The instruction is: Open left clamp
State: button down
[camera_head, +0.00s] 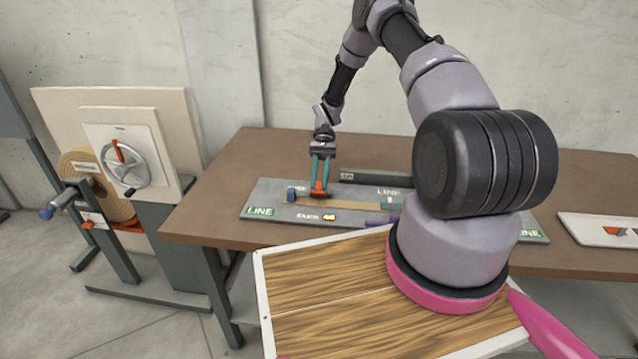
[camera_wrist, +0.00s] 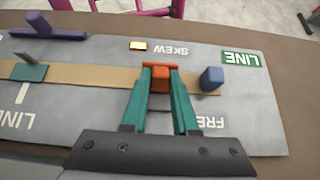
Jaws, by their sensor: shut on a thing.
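The orange piece of the left clamp (camera_head: 318,191) sits on the left part of the grey board (camera_head: 262,200), across a tan strip (camera_head: 350,206). My gripper (camera_head: 321,183) reaches down from above and is shut on it. In the wrist view my teal fingers (camera_wrist: 160,98) flank the orange block (camera_wrist: 160,76) on both sides. A blue block (camera_wrist: 211,79) stands close beside it, at the end of the tan strip; it also shows in the head view (camera_head: 291,194). Part of the clamp is hidden by my fingers.
A small yellow light (camera_wrist: 138,45) is next to the SKEW label. A teal block (camera_wrist: 29,72) and a purple piece (camera_wrist: 50,33) lie further along the board. A winder with a handwheel (camera_head: 122,163) stands left of the brown table (camera_head: 215,190).

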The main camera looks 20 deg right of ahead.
jog(key=shift+w+d+f+g+y, duration=0.15)
jog(key=shift+w+g+y, duration=0.2)
jog(key=shift+g, duration=0.35)
jog(key=c, duration=0.7)
grip_release()
jog(key=v, duration=1.1)
jog(key=shift+f, duration=0.15)
